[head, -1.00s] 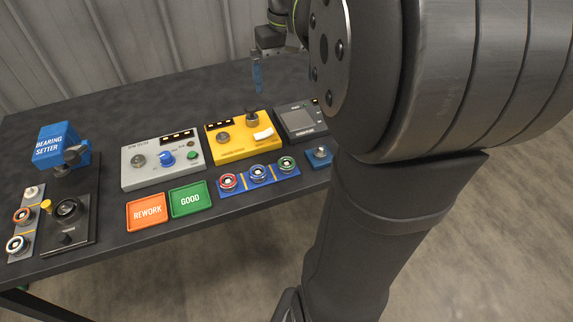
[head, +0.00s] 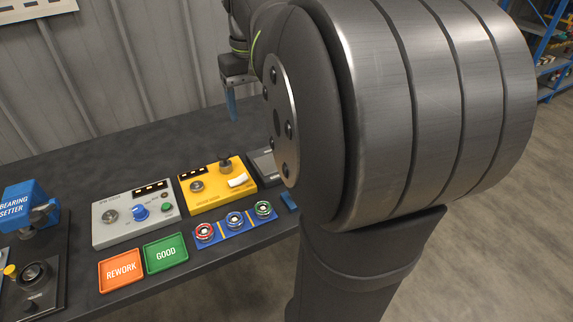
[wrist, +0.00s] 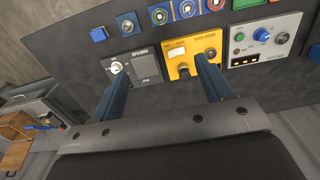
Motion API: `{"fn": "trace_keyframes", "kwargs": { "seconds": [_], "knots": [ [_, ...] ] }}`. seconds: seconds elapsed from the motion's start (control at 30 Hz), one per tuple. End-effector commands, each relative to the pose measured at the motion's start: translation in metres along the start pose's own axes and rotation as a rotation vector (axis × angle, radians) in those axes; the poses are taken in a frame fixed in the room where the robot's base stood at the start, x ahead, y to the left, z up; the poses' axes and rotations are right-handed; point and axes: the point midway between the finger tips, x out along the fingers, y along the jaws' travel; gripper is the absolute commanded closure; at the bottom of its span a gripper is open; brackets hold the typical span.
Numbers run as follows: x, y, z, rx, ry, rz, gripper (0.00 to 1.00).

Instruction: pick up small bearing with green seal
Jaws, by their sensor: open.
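The small bearing with the green seal (head: 263,209) is the rightmost of three round parts on a blue tray (head: 221,225) at the table's front edge. It also shows near the top of the wrist view (wrist: 158,14), left of the blue-ringed part (wrist: 187,9). My gripper (head: 231,105) hangs above the back of the table, behind the yellow box and well apart from the bearing. In the wrist view its two fingers (wrist: 163,72) are spread apart with nothing between them. My arm hides the table's right part in the head view.
A grey tester (head: 133,214), a yellow box (head: 217,182) and a dark device (wrist: 136,70) stand behind the tray. Orange REWORK (head: 121,270) and green GOOD (head: 166,253) trays lie to its left. A blue bearing setter (head: 27,207) stands far left. The back of the table is clear.

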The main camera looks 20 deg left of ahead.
Motion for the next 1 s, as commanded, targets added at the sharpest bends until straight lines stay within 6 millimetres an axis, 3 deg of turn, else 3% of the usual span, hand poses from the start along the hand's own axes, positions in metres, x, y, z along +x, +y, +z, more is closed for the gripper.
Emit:
{"fn": "trace_keyframes", "kwargs": {
  "seconds": [0.07,0.17,0.4,0.5,0.77,1.0],
  "knots": [
    [0.005,0.0,0.0,-0.015,-0.002,0.0,0.28],
    [0.027,0.001,-0.003,-0.098,-0.006,-0.001,0.28],
    [0.11,0.002,-0.001,-0.441,-0.006,-0.003,0.28],
    [0.131,0.002,0.001,-0.538,-0.003,-0.002,0.28],
    [0.169,0.001,0.003,-0.592,-0.004,-0.002,0.28],
    [0.222,0.001,0.003,-0.591,-0.005,-0.003,0.28]
  ]
}}
